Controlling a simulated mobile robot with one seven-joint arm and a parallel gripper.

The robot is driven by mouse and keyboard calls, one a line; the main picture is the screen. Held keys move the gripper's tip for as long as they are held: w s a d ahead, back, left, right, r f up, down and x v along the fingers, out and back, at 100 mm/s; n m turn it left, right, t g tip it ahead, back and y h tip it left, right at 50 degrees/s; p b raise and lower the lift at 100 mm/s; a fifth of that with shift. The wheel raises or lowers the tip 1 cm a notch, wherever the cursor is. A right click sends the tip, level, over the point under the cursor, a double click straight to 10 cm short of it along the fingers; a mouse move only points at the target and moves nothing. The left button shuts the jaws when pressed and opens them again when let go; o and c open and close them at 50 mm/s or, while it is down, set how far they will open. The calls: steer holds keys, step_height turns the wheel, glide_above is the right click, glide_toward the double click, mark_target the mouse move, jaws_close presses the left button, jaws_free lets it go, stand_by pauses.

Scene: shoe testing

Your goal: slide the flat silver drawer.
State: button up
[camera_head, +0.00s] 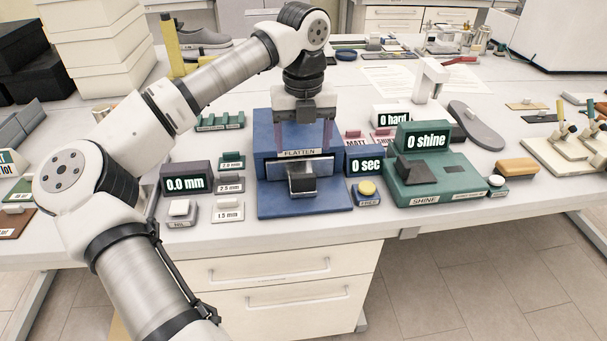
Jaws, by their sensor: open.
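The flat silver drawer (306,168) is at the front of a blue machine (265,135) labelled FLATTEN, at the middle of the bench. A dark block (303,187), perhaps its handle, shows at the drawer's front, above the blue base plate (330,205). How far the drawer stands out I cannot tell. My gripper (304,140) points down over the machine, above and behind the drawer's front. Its fingers are apart with nothing seen between them. Whether they touch the machine's top is unclear.
Left of the machine stand a 0.0 mm display (186,178) and small thickness blocks (229,208). Right of it are a 0 sec display (366,163), a yellow button (367,188) and a green shine tester (428,185). The bench's front edge lies just before the base plate.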

mark_target(303, 176)
step_height(303, 176, down, 10)
steer(key=shift+f+p, duration=0.15)
steer(key=shift+p, duration=0.95)
steer(key=c, duration=1.4)
steer(key=shift+s+d+f+b, duration=0.1)
steer(key=shift+s+f+b, duration=0.05)
steer(key=shift+s+b, duration=0.35)
steer(key=s+b, duration=0.2)
steer(key=s, duration=0.2)
steer(key=s+d+b, duration=0.1)
steer(key=s+b, duration=0.2)
steer(key=s, duration=0.2)
steer(key=s+b, duration=0.2)
steer(key=s, duration=0.3)
steer(key=shift+s+d, duration=0.15)
steer(key=shift+d, duration=0.05)
steer(key=o, duration=1.4)
steer(key=shift+s+r, duration=0.15)
steer(key=shift+r, duration=0.05)
